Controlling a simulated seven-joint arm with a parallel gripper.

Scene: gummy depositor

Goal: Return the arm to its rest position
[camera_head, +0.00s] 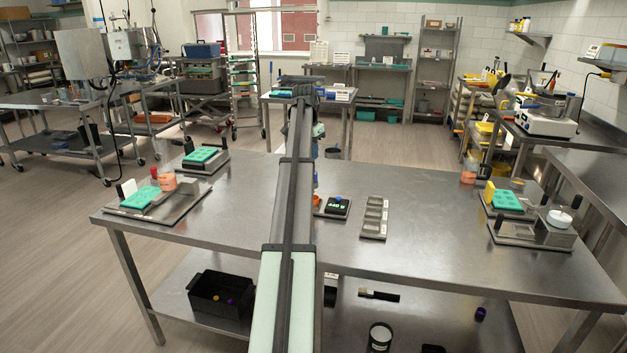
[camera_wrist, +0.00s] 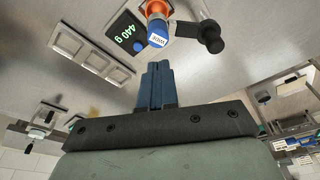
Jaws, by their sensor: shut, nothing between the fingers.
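My gripper (camera_wrist: 155,72) shows in the wrist view with its two blue fingers pressed together and nothing between them. It hangs above the steel table (camera_head: 430,200). Ahead of the fingertips in the wrist view are an orange-and-blue labelled container (camera_wrist: 157,30) and a black-handled item (camera_wrist: 205,36), both apart from the fingers. The scale (camera_head: 338,206) reads 440 g in the wrist view (camera_wrist: 126,32).
A metal tray with several compartments (camera_head: 374,217) lies right of the scale. Stations with green moulds stand at the table's left (camera_head: 150,195) and right (camera_head: 507,201). A black bin (camera_head: 220,292) sits on the lower shelf. The table between the tray and right station is clear.

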